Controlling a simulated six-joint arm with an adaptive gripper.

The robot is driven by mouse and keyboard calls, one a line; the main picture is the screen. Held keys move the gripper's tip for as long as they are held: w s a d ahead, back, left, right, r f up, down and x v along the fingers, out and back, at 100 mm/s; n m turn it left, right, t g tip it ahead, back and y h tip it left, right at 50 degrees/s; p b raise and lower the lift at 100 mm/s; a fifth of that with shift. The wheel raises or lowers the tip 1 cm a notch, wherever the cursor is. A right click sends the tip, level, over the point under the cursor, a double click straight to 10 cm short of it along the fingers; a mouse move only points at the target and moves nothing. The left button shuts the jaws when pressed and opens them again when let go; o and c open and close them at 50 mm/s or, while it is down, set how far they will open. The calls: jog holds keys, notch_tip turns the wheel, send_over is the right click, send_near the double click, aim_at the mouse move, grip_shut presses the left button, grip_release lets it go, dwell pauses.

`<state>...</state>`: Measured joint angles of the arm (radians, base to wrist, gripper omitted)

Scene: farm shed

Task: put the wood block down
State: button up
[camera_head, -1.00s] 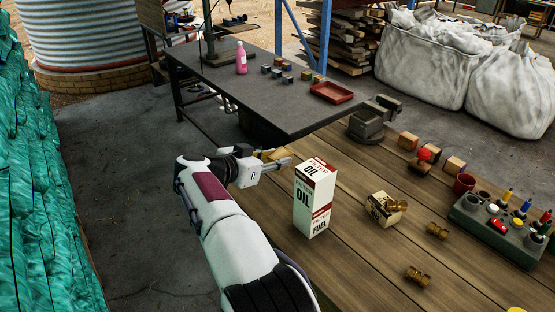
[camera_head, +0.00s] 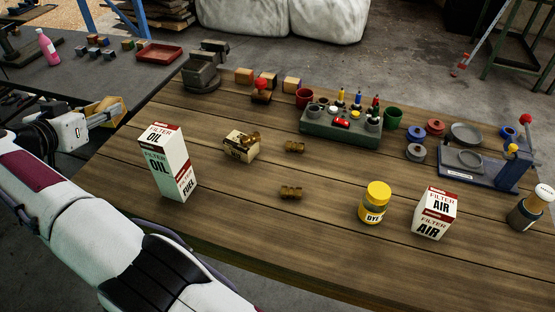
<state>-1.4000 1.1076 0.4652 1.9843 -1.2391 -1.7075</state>
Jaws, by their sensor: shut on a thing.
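My gripper (camera_head: 108,115) is at the left edge of the camera_head view, beyond the tall oil filter box. It is shut on a tan wood block (camera_head: 103,106), which shows partly behind the fingers. The block is held by the left end of the plank table (camera_head: 215,190), near the gap to the dark metal table. Whether it touches any surface cannot be told.
The oil filter box (camera_head: 167,162) stands close right of my gripper. A vise (camera_head: 203,72) and several small blocks (camera_head: 267,80) are at the back. A small carton (camera_head: 240,146), brass fittings (camera_head: 291,192), a dye jar (camera_head: 374,204) and an air filter box (camera_head: 434,214) stand farther right.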

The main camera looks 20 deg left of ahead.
aim_at(107, 99)
jog(key=shift+r, duration=1.1)
jog(key=shift+w+d+h, duration=0.3)
jog(key=shift+w+d, duration=0.3)
jog(key=shift+w, duration=0.2)
jog(key=w+d+m+g+h, duration=0.1)
jog(key=w+d+m+h, duration=0.2)
jog(key=w+d, duration=0.65)
jog(key=w+d+m+h, duration=0.3)
jog(key=w+d, duration=0.4)
jog(key=d, duration=0.6)
jog(key=w+d+m+g+h, duration=0.3)
jog(key=d+m+h, duration=0.25)
jog(key=d, duration=1.95)
notch_tip(107, 99, down, 11)
jog(key=shift+w+a, duration=0.1)
